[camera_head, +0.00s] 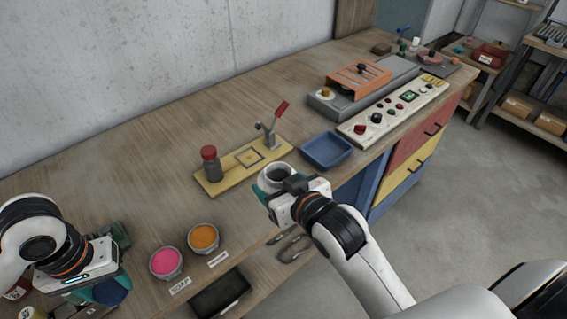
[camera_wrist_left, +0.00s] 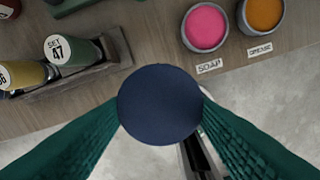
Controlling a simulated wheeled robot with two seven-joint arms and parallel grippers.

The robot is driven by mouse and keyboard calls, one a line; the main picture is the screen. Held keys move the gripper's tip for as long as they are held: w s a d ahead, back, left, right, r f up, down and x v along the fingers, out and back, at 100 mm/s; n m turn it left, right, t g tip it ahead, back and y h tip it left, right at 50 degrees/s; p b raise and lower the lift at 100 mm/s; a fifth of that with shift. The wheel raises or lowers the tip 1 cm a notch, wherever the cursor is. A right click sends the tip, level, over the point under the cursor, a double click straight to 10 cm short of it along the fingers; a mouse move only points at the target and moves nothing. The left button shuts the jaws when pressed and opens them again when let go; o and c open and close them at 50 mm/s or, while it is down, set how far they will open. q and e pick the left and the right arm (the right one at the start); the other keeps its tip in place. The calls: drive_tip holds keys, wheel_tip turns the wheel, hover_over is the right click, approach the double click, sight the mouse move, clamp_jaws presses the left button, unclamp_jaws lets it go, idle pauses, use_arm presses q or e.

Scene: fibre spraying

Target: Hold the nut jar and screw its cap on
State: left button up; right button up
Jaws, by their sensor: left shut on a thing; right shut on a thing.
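My left gripper (camera_head: 108,288) is shut on a dark blue round cap (camera_wrist_left: 160,104), which sits between its teal fingers in the left wrist view. The cap is held near the bench's front edge at the left. My right gripper (camera_head: 278,194) is shut on a white jar (camera_head: 275,173) with an open, uncapped mouth facing up. The jar is at the bench's front edge, right of the paste pots. Cap and jar are well apart. The jar's lower part is hidden by the gripper, and its contents cannot be made out.
Pink (camera_head: 166,262) and orange (camera_head: 203,238) pots stand between the grippers. A yellow plate (camera_head: 213,185) with a red-handled clamp, a blue tray (camera_head: 327,149) and a control panel (camera_head: 392,108) lie beyond the jar.

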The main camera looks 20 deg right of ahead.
drive_tip(key=s+a+f+n+g+y, duration=0.1)
drive_tip(key=a+n+g+y, duration=0.1)
drive_tip(key=a+n+y, duration=0.4)
drive_tip(key=a, duration=0.5)
drive_tip(key=shift+s+f+g+y, duration=0.2)
drive_tip(key=shift+s+g+y, duration=0.1)
drive_tip(key=shift+g+y, duration=0.1)
drive_tip(key=shift+d, duration=0.1)
use_arm(q)
drive_tip(key=w+d+r+n, duration=0.1)
drive_tip(key=w+d+r, duration=0.1)
drive_tip(key=d+r, duration=0.5)
drive_tip(key=w+d+r+n, duration=0.2)
drive_tip(key=d+r, duration=0.5)
drive_tip(key=d, duration=1)
drive_tip(key=shift+w+n, duration=0.3)
drive_tip(key=shift+w, duration=0.55)
drive_tip(key=shift+f, duration=2.05)
drive_tip(key=shift+f, duration=0.9)
